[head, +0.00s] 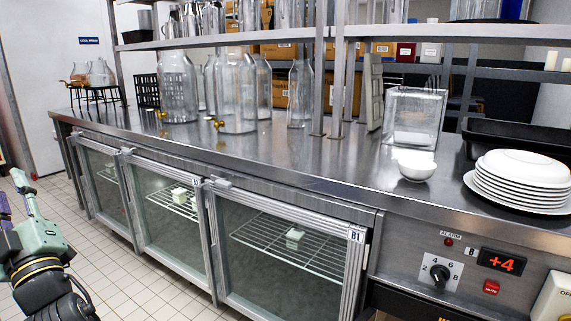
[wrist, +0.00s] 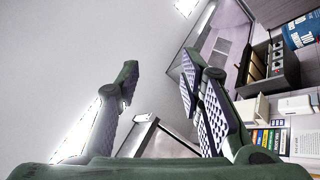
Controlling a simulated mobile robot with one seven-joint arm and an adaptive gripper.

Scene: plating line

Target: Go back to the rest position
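My gripper (wrist: 158,80) shows in the wrist view with its two green fingers and purple ridged pads spread wide apart. Nothing is between the fingers, and the gripper is empty. In the head view, a dark and pale green part of my arm stands at the lower left edge, over the tiled floor and apart from the counter (head: 270,160). The wrist camera faces a plain pale surface and a tilted view of the room.
White bowls (head: 417,168) and a stack of white plates (head: 520,180) stand on the counter's right. Glass jars (head: 178,88) stand at its back left. Glass-doored fridges (head: 285,250) are below, shut. The tiled floor (head: 105,255) at left is clear. A shelf (wrist: 275,68) shows in the wrist view.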

